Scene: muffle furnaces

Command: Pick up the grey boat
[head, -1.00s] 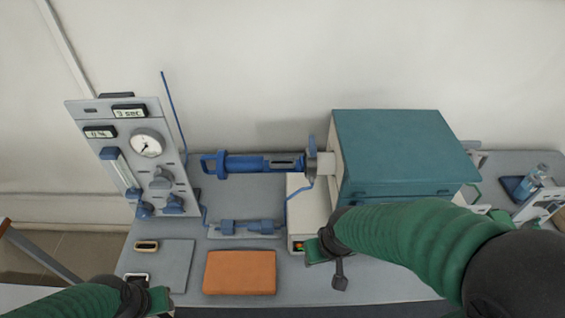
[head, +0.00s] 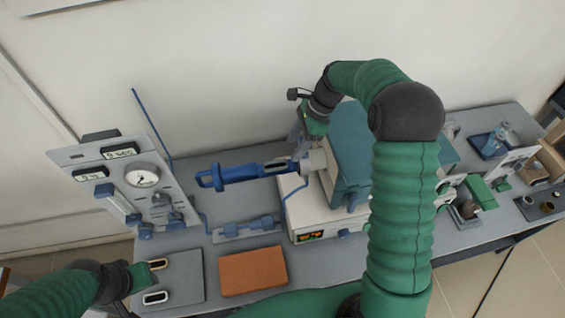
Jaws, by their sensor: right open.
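Two small open oblong boats lie on a grey plate (head: 188,270) at the lower left of the head view. The nearer one, with a pale grey rim, looks like the grey boat (head: 155,297). The other boat (head: 158,264) has a tan-yellow rim and lies just behind it. My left gripper (head: 141,277) is at the left edge of the plate, close beside both boats; its fingers are not clear and I cannot tell if it touches either. My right gripper (head: 299,140) is open, high up by the tube end of the teal furnace, partly hidden.
A blue tube assembly (head: 240,173) runs into the teal furnace (head: 348,150). An orange block (head: 252,271) lies right of the plate. A gauge panel (head: 135,185) stands at the left. A blue tray (head: 490,145) and other items stand at the right.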

